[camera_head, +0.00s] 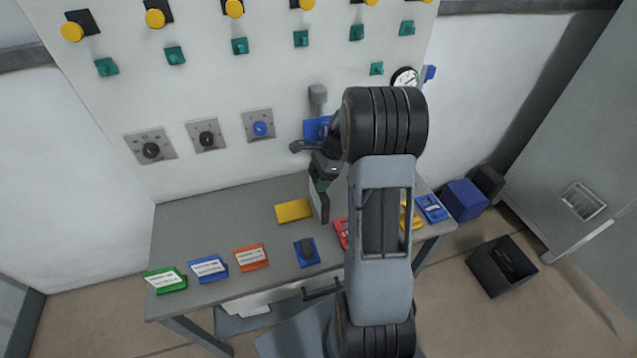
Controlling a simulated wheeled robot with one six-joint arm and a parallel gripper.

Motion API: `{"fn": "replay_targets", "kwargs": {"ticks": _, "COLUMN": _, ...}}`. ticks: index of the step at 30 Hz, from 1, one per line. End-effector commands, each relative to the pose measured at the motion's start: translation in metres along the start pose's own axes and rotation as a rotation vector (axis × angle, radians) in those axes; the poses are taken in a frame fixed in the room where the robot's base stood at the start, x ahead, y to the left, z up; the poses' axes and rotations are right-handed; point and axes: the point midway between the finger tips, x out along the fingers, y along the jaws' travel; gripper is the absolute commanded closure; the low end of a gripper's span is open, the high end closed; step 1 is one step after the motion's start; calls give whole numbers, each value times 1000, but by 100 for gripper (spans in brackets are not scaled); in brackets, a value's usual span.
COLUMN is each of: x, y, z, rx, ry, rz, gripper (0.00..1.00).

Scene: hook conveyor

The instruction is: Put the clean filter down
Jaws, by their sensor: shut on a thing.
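The filter (319,203), which I take to be the thin grey-white slab with a dark edge, hangs on edge below my gripper. My gripper (321,181) is shut on its upper end, over the back part of the grey table (225,225). The slab's lower end is close to the tabletop; I cannot tell whether it touches. My arm hides the table to the right of the slab. No label shows whether the filter is clean.
A yellow flat block (293,210) lies just left of the slab. Green (165,280), blue (208,268) and orange (251,257) labelled blocks and a blue holder (307,252) line the front. A panel with knobs rises behind. The table's back left is clear.

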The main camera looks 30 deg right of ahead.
Motion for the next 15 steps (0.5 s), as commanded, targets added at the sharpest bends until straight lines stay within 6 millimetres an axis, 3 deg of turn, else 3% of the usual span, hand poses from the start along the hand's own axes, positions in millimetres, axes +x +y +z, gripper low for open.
{"fn": "replay_targets", "kwargs": {"ticks": 7, "x": 26, "y": -3, "z": -10, "rx": 2, "ry": -1, "rz": 3, "gripper": 79}}
{"fn": "replay_targets", "kwargs": {"ticks": 15, "x": 32, "y": -3, "z": -13, "rx": 0, "ry": 0, "rz": 0, "gripper": 79}}
